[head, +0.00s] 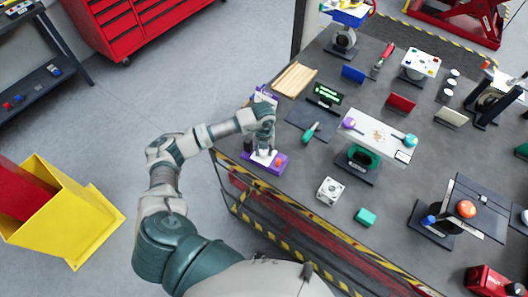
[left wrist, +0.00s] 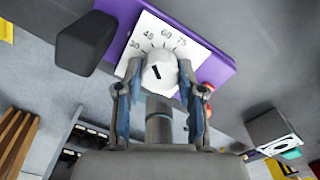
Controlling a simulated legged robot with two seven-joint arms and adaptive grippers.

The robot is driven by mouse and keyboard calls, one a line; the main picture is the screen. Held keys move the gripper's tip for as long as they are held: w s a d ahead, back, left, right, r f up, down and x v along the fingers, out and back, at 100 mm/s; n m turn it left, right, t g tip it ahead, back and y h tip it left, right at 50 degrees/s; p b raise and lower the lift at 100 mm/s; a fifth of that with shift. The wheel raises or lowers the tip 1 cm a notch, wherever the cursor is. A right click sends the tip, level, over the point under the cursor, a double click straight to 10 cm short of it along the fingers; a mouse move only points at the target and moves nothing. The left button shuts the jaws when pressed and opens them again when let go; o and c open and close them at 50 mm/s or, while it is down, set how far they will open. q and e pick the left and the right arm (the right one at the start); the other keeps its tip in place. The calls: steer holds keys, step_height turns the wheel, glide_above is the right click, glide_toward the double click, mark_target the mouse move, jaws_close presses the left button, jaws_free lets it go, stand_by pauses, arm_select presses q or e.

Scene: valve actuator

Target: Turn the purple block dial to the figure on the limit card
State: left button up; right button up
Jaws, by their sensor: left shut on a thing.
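The purple block (head: 280,161) sits at the table's left front edge; it also shows in the left wrist view (left wrist: 219,70). Its white dial plate (left wrist: 190,52) carries figures including 30, 45, 60 and 75. A pale round knob (left wrist: 160,72) with a short, tilted black mark stands on the plate. I cannot tell exactly which figure the mark points at. My left gripper (head: 264,150) is over the block, its two fingers (left wrist: 160,80) shut on the knob from both sides. A white card on purple backing (head: 262,97) stands behind my gripper, too small to read. My right gripper is not in view.
A wooden slatted tray (head: 294,79) is behind. A white box (head: 330,190) stands at front right.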

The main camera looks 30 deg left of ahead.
arm_select(q)
steer(key=m+b, duration=0.3)
steer(key=m, duration=0.3)
steer(key=shift+f+b, duration=0.15)
steer(key=shift+b, duration=0.25)
steer(key=m+b, duration=0.2)
steer(key=m, duration=0.3)
steer(key=shift+b, duration=0.3)
steer(key=shift+m, duration=0.3)
steer(key=o, duration=1.2)
steer(key=shift+c, duration=0.2)
